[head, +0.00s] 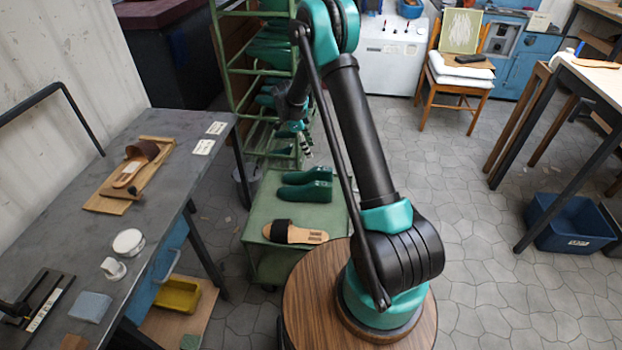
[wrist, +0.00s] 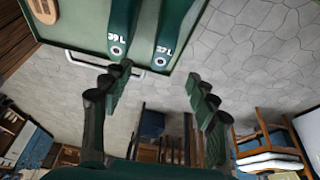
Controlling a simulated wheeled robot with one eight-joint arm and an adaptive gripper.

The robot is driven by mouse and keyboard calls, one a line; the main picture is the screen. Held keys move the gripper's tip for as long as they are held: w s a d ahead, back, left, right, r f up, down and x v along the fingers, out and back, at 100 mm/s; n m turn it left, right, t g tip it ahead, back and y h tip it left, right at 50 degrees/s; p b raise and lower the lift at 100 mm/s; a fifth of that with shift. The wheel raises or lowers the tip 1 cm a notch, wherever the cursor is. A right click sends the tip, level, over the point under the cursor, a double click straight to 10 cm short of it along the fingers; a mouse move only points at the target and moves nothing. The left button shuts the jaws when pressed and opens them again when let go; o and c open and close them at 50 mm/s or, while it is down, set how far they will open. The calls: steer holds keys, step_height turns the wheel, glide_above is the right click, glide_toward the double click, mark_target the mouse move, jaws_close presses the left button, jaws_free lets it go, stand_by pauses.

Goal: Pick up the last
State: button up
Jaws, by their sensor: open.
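Two dark green shoe lasts lie side by side on a green trolley in the head view, a nearer last (head: 304,193) and a farther last (head: 308,175). In the wrist view their ends show at the top, a left last (wrist: 121,28) and a right last (wrist: 176,25). Each bears a small size label ending in L and a round end mark; the left label seems to read 39 L. My gripper (head: 305,144) is above the trolley's far end. In the wrist view my gripper (wrist: 158,76) is open and empty, its fingertips just short of the lasts' ends.
The trolley (head: 258,215) also carries a sandal (head: 294,232) with a dark strap. A green rack (head: 262,60) with more lasts stands behind. A grey workbench (head: 75,215) at left holds another sandal and jars. Open floor lies at right, before a chair (head: 459,85).

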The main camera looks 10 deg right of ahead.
steer(key=f+m, duration=0.1)
steer(key=f, duration=0.1)
glide_toward(323, 178)
steer(key=f, duration=0.2)
steer(key=w+d+f, duration=0.1)
steer(key=f, duration=0.4)
steer(key=shift+w+d, duration=0.15)
steer(key=shift+w, duration=0.1)
steer(key=shift+d+x, duration=0.15)
steer(key=shift+x, duration=1.15)
steer(key=shift+d+x, duration=0.1)
steer(key=shift+x, duration=1.2)
steer(key=shift+r, duration=0.15)
steer(key=shift+c, duration=0.2)
steer(key=c, duration=1.2)
